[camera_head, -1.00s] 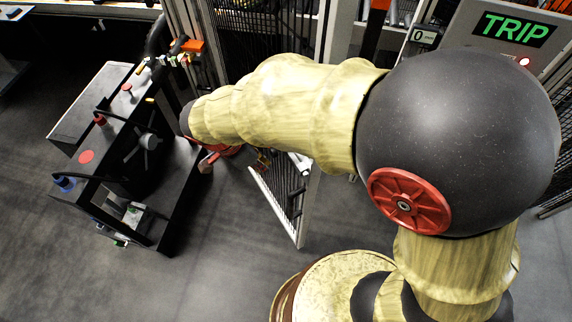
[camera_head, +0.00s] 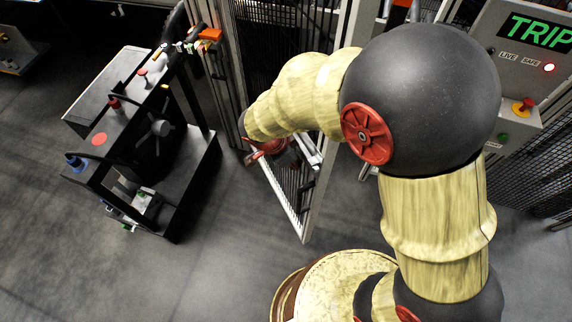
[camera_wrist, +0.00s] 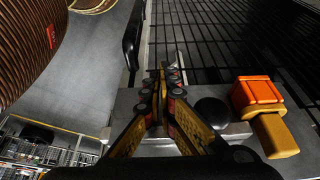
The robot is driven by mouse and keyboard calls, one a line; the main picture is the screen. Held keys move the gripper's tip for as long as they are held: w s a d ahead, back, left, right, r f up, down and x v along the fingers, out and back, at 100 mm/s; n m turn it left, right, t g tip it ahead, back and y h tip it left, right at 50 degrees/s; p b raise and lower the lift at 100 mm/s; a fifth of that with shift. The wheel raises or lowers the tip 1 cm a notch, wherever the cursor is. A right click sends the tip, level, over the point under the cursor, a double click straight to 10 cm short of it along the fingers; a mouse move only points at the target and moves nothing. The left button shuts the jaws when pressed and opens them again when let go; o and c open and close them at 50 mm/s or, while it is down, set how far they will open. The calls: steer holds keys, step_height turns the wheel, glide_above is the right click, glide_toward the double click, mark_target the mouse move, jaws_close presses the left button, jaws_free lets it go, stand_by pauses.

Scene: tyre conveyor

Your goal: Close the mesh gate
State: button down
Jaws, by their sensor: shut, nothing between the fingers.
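The mesh gate (camera_head: 291,203) hangs at an angle in the head view, a dark mesh panel with a pale frame standing out over the floor. In the wrist view, dark bars and a pale grey frame lie beyond the fingertips. An orange and yellow block (camera_wrist: 262,105) sits right of the fingers.
A black machine (camera_head: 150,150) with a wheel and coloured knobs stands left of the gate. A control panel (camera_head: 520,60) reading TRIP, with a lit red lamp, is at right. A fence post (camera_head: 232,60) rises behind the arm. Open grey floor lies between the machine and my base.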

steer(key=shift+w+d, duration=0.15)
steer(key=shift+d, duration=0.1)
steer(key=w+d+n+p, duration=0.1)
steer(key=w+d, duration=0.4)
steer(key=d, duration=0.3)
steer(key=w+d+n+t+y+p, duration=0.1)
steer(key=w+d+n, duration=0.1)
steer(key=w+d, duration=0.5)
steer(key=w+d+n, duration=0.1)
steer(key=w+d, duration=0.3)
steer(key=d, duration=0.6)
steer(key=w+d+n+p, duration=0.1)
steer(key=w+d+p, duration=0.3)
steer(key=w+d, duration=0.4)
steer(key=w+d+n+t+y+p, duration=0.1)
steer(key=w+d+p, duration=0.3)
steer(key=w+d, duration=0.4)
steer(key=w+n, duration=0.1)
steer(key=w, duration=0.6)
steer(key=shift+w+d+n, duration=0.15)
steer(key=shift+w+n, duration=0.15)
steer(key=shift+w, duration=0.1)
